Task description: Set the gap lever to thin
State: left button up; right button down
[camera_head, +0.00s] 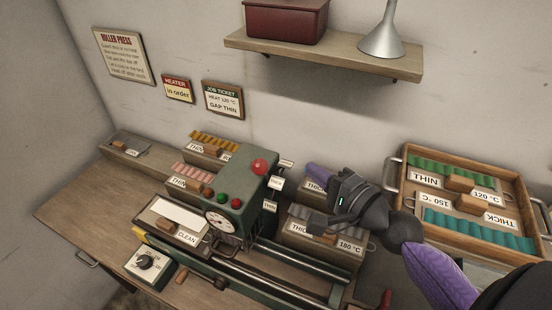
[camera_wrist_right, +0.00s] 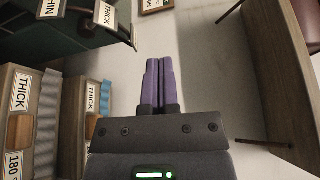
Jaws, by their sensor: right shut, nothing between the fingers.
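The green roller press (camera_head: 232,205) stands on the bench, with a red button on top and a round gauge in front. At its right side, small white tags (camera_head: 277,183) stick out, the lowest reading THIN; I cannot make out the gap lever's setting. In the right wrist view, tags reading THIN (camera_wrist_right: 47,8) and THICK (camera_wrist_right: 107,14) show at the upper left. My right gripper (camera_head: 313,170) is shut and empty, right of the press and apart from the tags. Its purple fingers (camera_wrist_right: 158,62) lie together in the wrist view. My left gripper is out of view.
Wooden bins with labels stand behind and right of the press, including a 180 °C one (camera_head: 345,252). A wooden tray (camera_head: 399,165) lies at right. A wall shelf (camera_head: 330,57) hangs above. The job ticket (camera_head: 222,99) reads GAP THIN.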

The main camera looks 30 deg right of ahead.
aim_at(267, 177)
jog(key=w+a+p, duration=0.3)
jog(key=w+a, duration=0.2)
jog(key=w, duration=0.1)
jog(key=shift+a, duration=0.25)
jog(key=shift+s, duration=0.1)
jog(key=s+a+f+n+t+y+b, duration=0.2)
jog(key=s+a+f+n+t+b, duration=0.1)
jog(key=n+b, duration=0.6)
notch_tip(267, 177, down, 3)
jog(key=s+a+b, duration=0.1)
jog(key=a+b, duration=0.1)
jog(key=b, duration=0.1)
jog(key=shift+s+a+n+y, duration=0.3)
jog(key=shift+s+y, duration=0.05)
jog(key=shift+y, duration=0.05)
jog(key=shift+r, duration=0.1)
dwell(0.5)
